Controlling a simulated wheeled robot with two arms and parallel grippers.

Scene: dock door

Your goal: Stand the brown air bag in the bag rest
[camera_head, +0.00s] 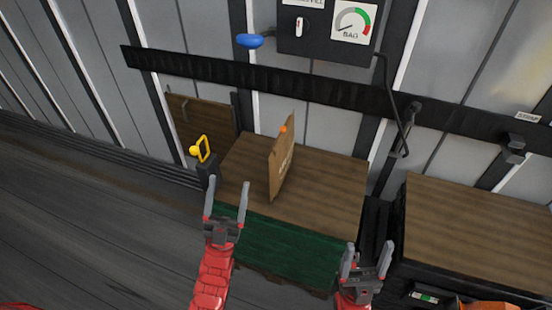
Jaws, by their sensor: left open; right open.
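The brown air bag (282,165) stands on edge, slightly tilted, on the wooden top (328,185) of a green-fronted bench. It is thin and has an orange valve (283,129) near its upper edge. I cannot tell which thing is the bag rest; a brown board (195,122) leans by the wall behind and left of the bag. My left gripper (227,195) is open and empty, in front of the bench and lower left of the bag. My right gripper (368,250) is open and empty near the bench's front right corner, apart from the bag.
A black holder with a yellow handle (203,148) stands at the bench's left end. A gauge box (327,25) with a blue-ended nozzle (250,41) and hose hangs above. A second wood-topped bench (478,225) stands right, across a gap. The bench top beside the bag is clear.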

